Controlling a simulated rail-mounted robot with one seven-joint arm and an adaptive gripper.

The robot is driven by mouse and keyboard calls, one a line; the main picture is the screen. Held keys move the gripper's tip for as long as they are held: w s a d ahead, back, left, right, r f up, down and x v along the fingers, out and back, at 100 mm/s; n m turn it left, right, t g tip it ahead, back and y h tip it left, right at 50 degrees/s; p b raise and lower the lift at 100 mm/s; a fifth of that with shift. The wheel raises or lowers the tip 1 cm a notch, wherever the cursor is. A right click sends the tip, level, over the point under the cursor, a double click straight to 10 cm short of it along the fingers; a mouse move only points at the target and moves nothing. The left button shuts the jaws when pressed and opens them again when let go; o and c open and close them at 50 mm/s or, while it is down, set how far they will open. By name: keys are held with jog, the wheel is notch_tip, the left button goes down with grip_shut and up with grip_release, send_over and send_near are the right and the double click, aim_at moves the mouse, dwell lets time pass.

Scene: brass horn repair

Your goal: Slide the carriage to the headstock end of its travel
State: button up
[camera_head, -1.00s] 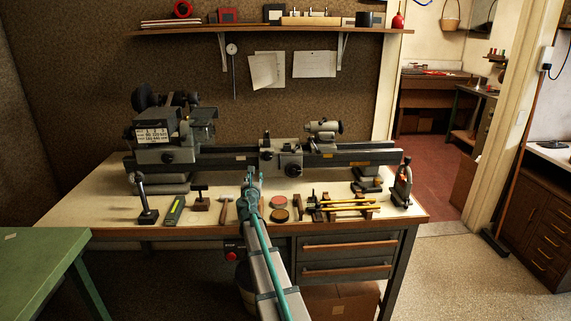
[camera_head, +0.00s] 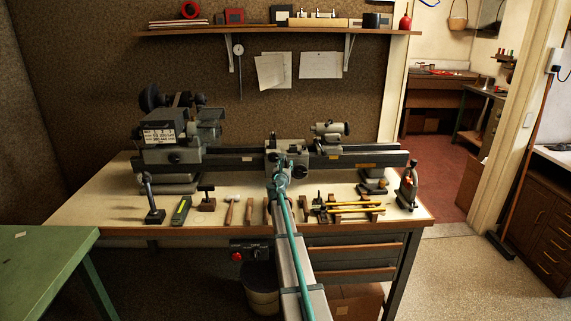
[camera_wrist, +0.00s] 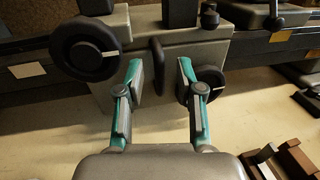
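The grey carriage (camera_head: 290,147) sits on the dark lathe bed (camera_head: 232,163), apart from the headstock (camera_head: 171,155) with bare bed between them. The headstock is at the left end. My gripper (camera_head: 284,178) is in front of the carriage and hides part of its front. In the wrist view the gripper (camera_wrist: 159,78) is open, its two teal-edged fingers on either side of a dark upright handle (camera_wrist: 158,62) on the carriage front (camera_wrist: 140,35). Contact with the handle cannot be told. A black handwheel (camera_wrist: 83,48) is left of the fingers; a round knob (camera_wrist: 208,88) is partly behind the right finger.
The tailstock (camera_head: 328,132) stands on the bed right of the carriage. Hammers, blocks and brass rods (camera_head: 355,208) lie along the bench front (camera_head: 105,214). A dial gauge (camera_head: 239,51) hangs on the wall. A green table (camera_head: 42,255) is at lower left.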

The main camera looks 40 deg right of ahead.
jog(key=shift+w+d, duration=0.45)
jog(key=shift+w, duration=0.05)
grip_shut()
